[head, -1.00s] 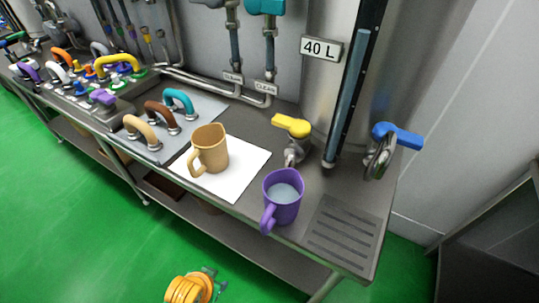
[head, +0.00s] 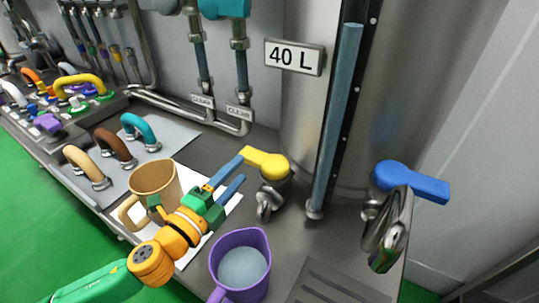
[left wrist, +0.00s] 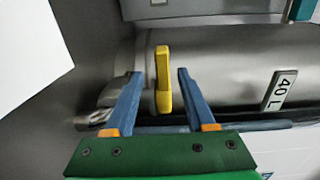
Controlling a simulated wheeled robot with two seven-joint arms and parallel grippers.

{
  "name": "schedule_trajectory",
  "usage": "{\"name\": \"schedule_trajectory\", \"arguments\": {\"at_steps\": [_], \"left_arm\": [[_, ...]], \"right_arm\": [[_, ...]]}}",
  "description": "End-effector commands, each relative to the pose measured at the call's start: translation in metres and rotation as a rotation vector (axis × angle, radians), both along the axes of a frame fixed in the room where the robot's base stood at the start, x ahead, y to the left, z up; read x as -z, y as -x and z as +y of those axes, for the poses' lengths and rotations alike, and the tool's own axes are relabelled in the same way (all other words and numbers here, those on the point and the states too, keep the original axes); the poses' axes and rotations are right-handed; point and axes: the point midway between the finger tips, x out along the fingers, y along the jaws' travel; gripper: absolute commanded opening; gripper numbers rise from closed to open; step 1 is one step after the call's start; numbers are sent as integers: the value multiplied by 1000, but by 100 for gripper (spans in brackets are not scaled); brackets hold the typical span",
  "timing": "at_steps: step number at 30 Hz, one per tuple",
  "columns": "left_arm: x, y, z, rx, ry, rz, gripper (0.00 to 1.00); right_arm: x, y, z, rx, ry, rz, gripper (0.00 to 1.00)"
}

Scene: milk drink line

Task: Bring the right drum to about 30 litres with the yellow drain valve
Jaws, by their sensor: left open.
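The yellow drain valve (head: 266,163) sits low on the front of the steel right drum (head: 310,110), its lever pointing left in the head view. My left gripper (head: 228,178) is open just in front of the lever. In the left wrist view the yellow lever (left wrist: 162,80) stands between the two blue fingers (left wrist: 158,85), with gaps on both sides. The sight tube (head: 338,115) is filled with bluish liquid to near the top of the view, above the 40 L sign (head: 294,57). A purple jug (head: 241,265) with pale liquid stands below the valve. My right gripper is not visible.
A tan jug (head: 155,185) stands on a white sheet, close behind my left gripper. A blue valve lever (head: 412,182) is at the right. Arched handles (head: 113,147) lie on a grey mat at the left. A drain grate (head: 335,285) is at the front right.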

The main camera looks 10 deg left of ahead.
Motion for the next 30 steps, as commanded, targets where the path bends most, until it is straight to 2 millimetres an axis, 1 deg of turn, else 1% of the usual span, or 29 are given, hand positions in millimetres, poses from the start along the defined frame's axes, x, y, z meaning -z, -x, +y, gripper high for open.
{"name": "schedule_trajectory", "arguments": {"at_steps": [1, 3, 5, 9, 12, 15, 19, 26, 27, 29, 30], "left_arm": [[6, 0, -1, 6, -10, -7, 55], [4, -3, -2, 10, -16, -12, 55], [1, -11, -4, 8, -15, -14, 55], [-1, -35, -14, 8, -14, -13, 55], [1, -49, -21, 9, -12, -12, 55], [3, -59, -24, 8, -13, -10, 55], [4, -65, -27, 8, -14, -9, 55], [4, -66, -27, 8, -14, -8, 55], [4, -66, -27, 8, -14, -9, 44], [4, -66, -27, 8, -14, -8, 28], [4, -66, -27, 8, -14, -8, 17]], "right_arm": [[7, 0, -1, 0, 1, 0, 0], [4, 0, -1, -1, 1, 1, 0], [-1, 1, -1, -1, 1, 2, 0], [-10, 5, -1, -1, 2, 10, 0], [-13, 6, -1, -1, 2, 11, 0], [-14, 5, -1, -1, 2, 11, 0], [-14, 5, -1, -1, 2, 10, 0], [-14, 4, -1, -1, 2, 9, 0], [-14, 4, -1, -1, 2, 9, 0], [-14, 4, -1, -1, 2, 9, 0], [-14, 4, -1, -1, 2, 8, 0]]}}
